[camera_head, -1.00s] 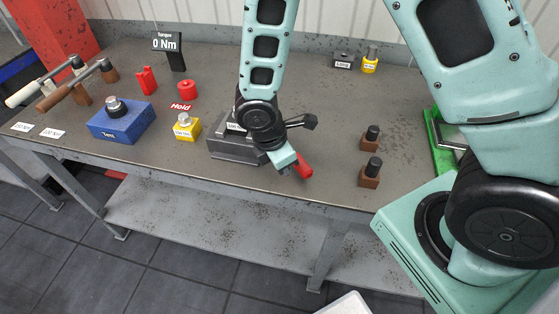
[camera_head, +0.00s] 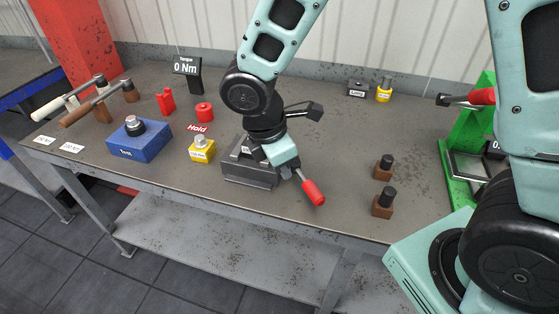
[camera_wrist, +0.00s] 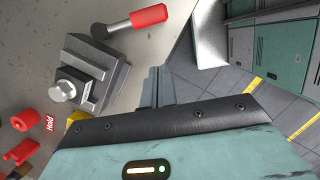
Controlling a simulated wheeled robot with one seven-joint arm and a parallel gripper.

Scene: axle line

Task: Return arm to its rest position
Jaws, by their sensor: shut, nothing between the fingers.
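My gripper (camera_head: 296,172) is in the middle of the bench in the head view, in front of a dark grey vise-like block (camera_head: 248,174). In the wrist view its grey fingers (camera_wrist: 157,85) are together with nothing between them. The block (camera_wrist: 108,62) with a silver bolt head on it lies to their left there. In the head view the red handle (camera_head: 313,192) shows just below my gripper. My wrist hides part of the block.
On the bench (camera_head: 340,215) stand a blue Test block (camera_head: 138,146), a yellow block (camera_head: 201,150), a red cylinder (camera_head: 204,112) and two brown blocks (camera_head: 383,167). A green stand (camera_head: 458,150) is at the right. The torque display (camera_head: 187,67) reads 0 Nm.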

